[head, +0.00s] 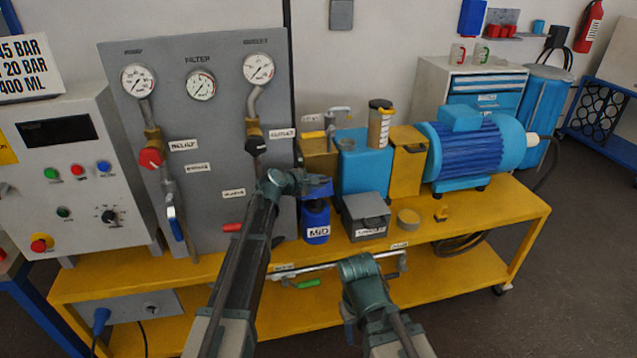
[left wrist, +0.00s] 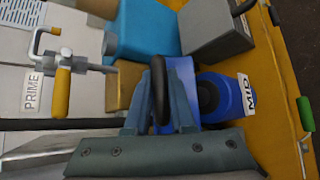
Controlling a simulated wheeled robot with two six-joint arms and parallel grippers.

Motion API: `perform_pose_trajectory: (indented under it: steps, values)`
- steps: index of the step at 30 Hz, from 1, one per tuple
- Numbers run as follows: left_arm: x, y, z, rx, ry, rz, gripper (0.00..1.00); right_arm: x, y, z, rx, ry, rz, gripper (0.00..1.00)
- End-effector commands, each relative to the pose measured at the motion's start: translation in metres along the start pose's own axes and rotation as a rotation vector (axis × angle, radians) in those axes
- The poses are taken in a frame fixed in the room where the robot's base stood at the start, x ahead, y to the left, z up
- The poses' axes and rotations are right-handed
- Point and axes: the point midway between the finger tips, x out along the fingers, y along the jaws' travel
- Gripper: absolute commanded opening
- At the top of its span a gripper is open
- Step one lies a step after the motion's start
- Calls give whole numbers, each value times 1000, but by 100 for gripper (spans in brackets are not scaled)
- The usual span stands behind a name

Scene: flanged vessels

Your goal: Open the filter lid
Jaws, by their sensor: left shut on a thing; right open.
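My left gripper (head: 303,183) is at a blue piece (head: 320,189) just above the blue vessel labelled MID (head: 316,222). In the left wrist view, the fingers of my left gripper (left wrist: 159,98) are shut on a black handle (left wrist: 158,84), with the blue piece (left wrist: 182,90) beside it. The MID vessel (left wrist: 224,100) stands close to the right there, with a dark round top. I cannot tell whether the blue piece is the filter lid or touches the vessel. My right gripper (head: 349,318) is low in front of the bench, open and apart from the vessel.
Behind are a blue tank (head: 362,165) and a blue motor (head: 472,150). The gauge panel (head: 215,130) rises at the left. A metal bar (head: 335,268) runs along the front.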

Motion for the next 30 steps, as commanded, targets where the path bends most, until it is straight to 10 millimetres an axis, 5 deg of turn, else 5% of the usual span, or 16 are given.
perform_pose_trajectory:
  steps: [5, 16, 30]
  values:
    - [0, 0, 0, 0, 0, 1, 51, 0, 0, 0, 0, 0, 0, 50]
    - [-6, 1, 1, 0, 1, 1, 52, -3, 0, 0, 0, 0, 0, 50]
    - [-100, 2, 2, -2, 2, 1, 52, -47, 4, 3, 0, 0, 0, 50]
